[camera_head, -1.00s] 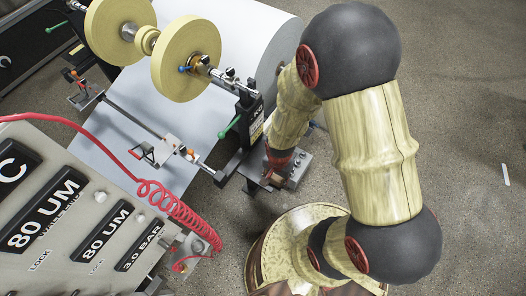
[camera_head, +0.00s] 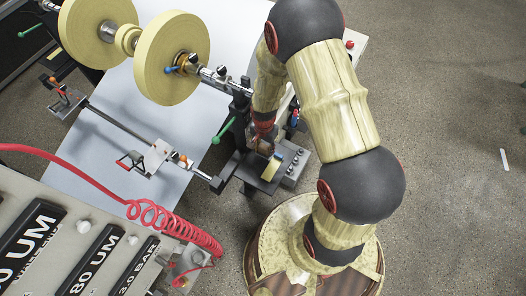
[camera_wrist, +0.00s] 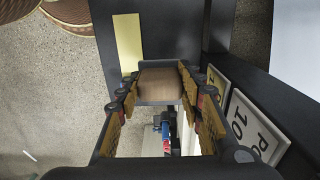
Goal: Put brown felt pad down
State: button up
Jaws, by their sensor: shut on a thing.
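The brown felt pad (camera_wrist: 160,84) is a block with a brown woven-looking face. In the wrist view it sits between the two fingers of my gripper (camera_wrist: 160,98), which is shut on it. In the head view my gripper (camera_head: 262,143) is low beside the dark machine end, over or next to a dark ledge. The pad is too small and covered there to make out clearly. I cannot tell whether the pad touches a surface below it.
A pale yellow strip (camera_head: 271,168) lies on the dark ledge close to my gripper; it also shows in the wrist view (camera_wrist: 127,41). A green lever (camera_head: 223,130) is to the left. Yellow rolls (camera_head: 172,58) and a red coiled hose (camera_head: 165,212) are farther left.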

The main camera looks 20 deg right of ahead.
aim_at(263, 150)
jog(key=shift+w+d+f+b, duration=0.25)
jog(key=shift+w+f+b, duration=0.1)
jog(key=shift+w+f, duration=0.7)
jog(key=shift+f+b, duration=0.8)
jog(key=shift+f, duration=0.85)
jog(key=shift+f, duration=0.1)
jog(key=o, duration=0.9)
jog(key=shift+s, duration=0.1)
jog(key=shift+c, duration=0.2)
notch_tip(263, 150, up, 12)
jog(key=p, duration=0.4)
